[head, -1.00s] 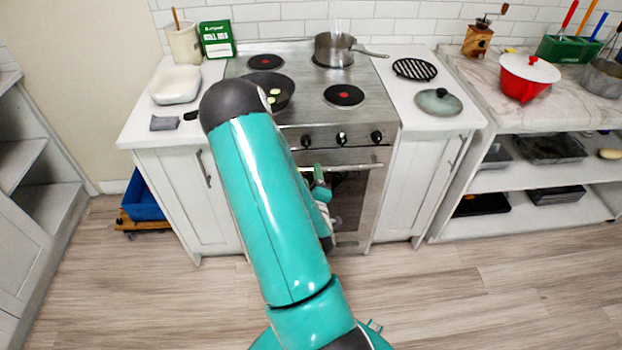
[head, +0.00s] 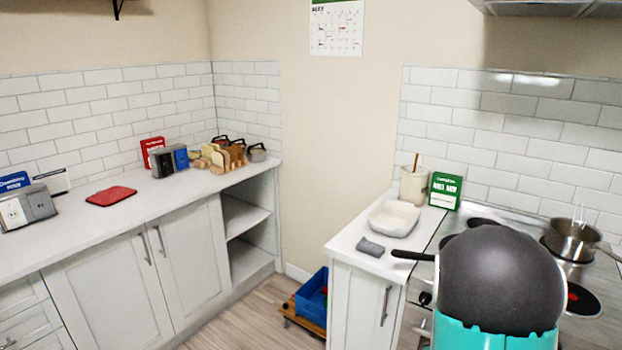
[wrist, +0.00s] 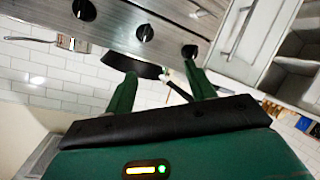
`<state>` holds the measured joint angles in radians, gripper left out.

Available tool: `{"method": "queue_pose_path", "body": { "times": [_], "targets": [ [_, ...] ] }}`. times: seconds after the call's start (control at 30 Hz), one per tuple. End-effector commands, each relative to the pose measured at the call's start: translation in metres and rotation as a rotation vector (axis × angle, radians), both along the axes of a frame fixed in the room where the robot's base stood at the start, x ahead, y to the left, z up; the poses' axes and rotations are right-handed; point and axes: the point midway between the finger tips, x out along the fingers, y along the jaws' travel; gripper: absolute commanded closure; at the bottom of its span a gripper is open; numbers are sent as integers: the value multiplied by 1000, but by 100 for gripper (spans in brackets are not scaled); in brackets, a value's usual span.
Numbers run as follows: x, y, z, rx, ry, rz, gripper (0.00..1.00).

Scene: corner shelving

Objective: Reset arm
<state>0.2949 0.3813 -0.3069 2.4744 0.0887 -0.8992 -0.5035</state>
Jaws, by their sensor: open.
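My gripper (wrist: 162,88) shows in the wrist view with its two green fingers spread apart and nothing held between them. The stove front with dark knobs (wrist: 144,33) is beyond the fingers, and the wrist picture is tilted and looks upside down. A dark pan (wrist: 130,66) shows behind the left finger. In the head view my arm's dark joint and teal link stand at the lower right, in front of the stove (head: 455,228). The gripper itself is hidden in the head view.
A white counter (head: 350,240) beside the stove holds a white dish (head: 394,218), a grey cloth (head: 371,248) and a crock (head: 413,185). A pot (head: 572,240) sits on the stove. A long counter (head: 60,232) runs along the left. A blue bin (head: 312,297) stands between the counters.

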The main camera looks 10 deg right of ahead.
Motion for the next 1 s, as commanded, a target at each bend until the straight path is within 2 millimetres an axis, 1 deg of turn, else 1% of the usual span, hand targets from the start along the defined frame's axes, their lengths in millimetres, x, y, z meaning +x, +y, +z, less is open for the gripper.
{"method": "queue_pose_path", "body": {
  "times": [0.03, 0.17, 0.2, 0.33, 0.4, 0.47, 0.5, 0.57, 0.6, 0.67, 0.7, 0.77, 0.8, 0.9, 1.0],
  "targets": [
    [9, 15, 14, 52, -9, 19, 45],
    [23, 58, 40, 197, 10, 69, 45],
    [25, 72, 48, 239, 20, 85, 45],
    [24, 118, 76, 361, 62, 137, 45],
    [19, 143, 91, 420, 93, 165, 45],
    [12, 164, 103, 464, 122, 186, 45],
    [6, 178, 112, 491, 143, 201, 45],
    [-5, 198, 124, 528, 178, 220, 45],
    [-13, 211, 132, 550, 202, 232, 45],
    [-28, 229, 143, 579, 239, 248, 45],
    [-39, 241, 151, 595, 267, 257, 45],
    [-58, 257, 161, 617, 307, 266, 45],
    [-71, 267, 168, 629, 334, 271, 45],
    [-104, 287, 181, 649, 400, 275, 45],
    [-131, 300, 189, 659, 451, 270, 45]
  ]
}}
